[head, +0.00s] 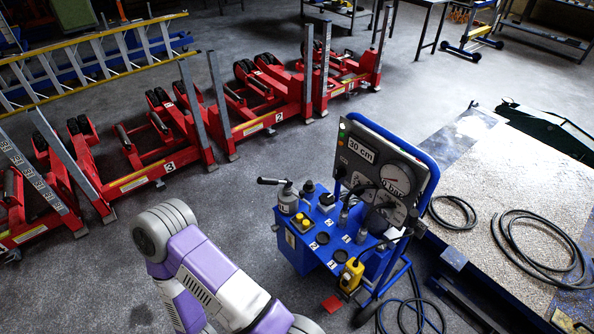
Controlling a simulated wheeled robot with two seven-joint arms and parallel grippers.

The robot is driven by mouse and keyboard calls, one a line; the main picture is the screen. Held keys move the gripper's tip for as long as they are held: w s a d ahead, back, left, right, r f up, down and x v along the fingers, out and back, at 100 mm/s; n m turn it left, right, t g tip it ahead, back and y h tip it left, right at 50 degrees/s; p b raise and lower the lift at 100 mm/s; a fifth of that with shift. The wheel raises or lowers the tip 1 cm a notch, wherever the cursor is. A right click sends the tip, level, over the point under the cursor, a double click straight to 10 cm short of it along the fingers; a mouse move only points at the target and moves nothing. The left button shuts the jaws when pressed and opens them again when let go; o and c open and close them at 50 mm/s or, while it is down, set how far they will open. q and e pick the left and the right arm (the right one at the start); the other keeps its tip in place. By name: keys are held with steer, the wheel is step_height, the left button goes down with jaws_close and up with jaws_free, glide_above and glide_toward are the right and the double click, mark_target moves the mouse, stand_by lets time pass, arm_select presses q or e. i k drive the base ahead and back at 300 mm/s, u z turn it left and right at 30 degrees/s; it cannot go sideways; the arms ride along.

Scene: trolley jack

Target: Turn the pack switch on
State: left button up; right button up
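The blue pack (300,250) stands on a wheeled trolley right of centre. Its upright dark panel (375,170) carries a "30 cm" sign, a "bar" dial (397,180) and a small green spot (342,133) at its upper left edge. The pack's top holds a grey cylinder with a black handle (287,197), a yellow piece (302,223), black knobs and numbered sockets. A yellow hand unit (352,274) hangs at the front right. I cannot tell which part is the switch or how it is set. A purple and white arm of mine is left of the pack; neither gripper shows.
Red numbered jacks (150,170) stand in a row at the left and back. A yellow ladder (90,65) lies behind them. Black hoses (410,312) lie by the trolley, and more coil on the speckled platform (500,190) at right. A red square (332,303) is on the floor.

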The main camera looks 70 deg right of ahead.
mark_target(340, 172)
steer(key=u, duration=0.05)
steer(key=k, duration=0.7)
steer(key=z, duration=1.85)
